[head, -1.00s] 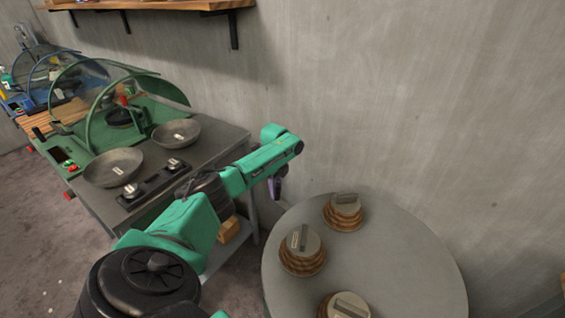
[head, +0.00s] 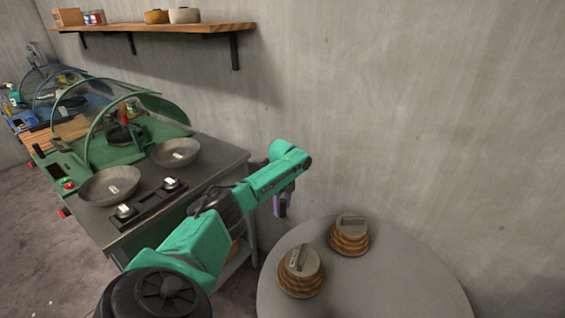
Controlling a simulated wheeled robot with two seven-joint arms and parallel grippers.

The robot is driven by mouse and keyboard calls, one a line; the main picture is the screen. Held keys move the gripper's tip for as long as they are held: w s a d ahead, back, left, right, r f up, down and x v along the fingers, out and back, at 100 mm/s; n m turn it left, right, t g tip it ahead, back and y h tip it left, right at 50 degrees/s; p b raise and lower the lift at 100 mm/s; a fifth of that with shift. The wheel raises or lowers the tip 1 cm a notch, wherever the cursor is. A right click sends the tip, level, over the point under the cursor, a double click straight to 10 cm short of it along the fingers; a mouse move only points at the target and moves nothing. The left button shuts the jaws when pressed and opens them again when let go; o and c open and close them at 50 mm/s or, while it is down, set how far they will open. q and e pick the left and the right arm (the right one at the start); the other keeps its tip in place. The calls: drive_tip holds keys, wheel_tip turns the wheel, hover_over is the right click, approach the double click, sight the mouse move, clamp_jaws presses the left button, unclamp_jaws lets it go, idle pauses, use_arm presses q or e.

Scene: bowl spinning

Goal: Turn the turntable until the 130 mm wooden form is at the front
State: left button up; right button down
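The round grey turntable (head: 385,270) stands at the lower right in the head view, its front part cut off by the picture's bottom edge. Two stepped wooden forms with grey tops and labelled handles stand on it: one at the back (head: 349,238) and one at the left (head: 301,273). The labels are too small to read, so I cannot tell which is the 130 mm form. My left gripper (head: 282,205) hangs just beyond the turntable's back left edge, apart from the forms. Its fingers are too small and dark to judge. My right gripper is out of view.
A grey bench (head: 222,160) on the left holds two metal bowls (head: 110,186) and a control panel with knobs (head: 150,203). Behind them is a green machine with a clear guard (head: 165,107). A wall shelf (head: 150,28) carries two pots. A grey wall closes the back.

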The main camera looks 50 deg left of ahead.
use_arm(q)
drive_tip(key=shift+r, duration=0.1)
wheel_tip(320, 180, up, 14)
drive_tip(key=shift+r+b, duration=0.2)
drive_tip(key=shift+b, duration=0.15)
drive_tip(key=shift+s+f, duration=0.1)
idle(0.5)
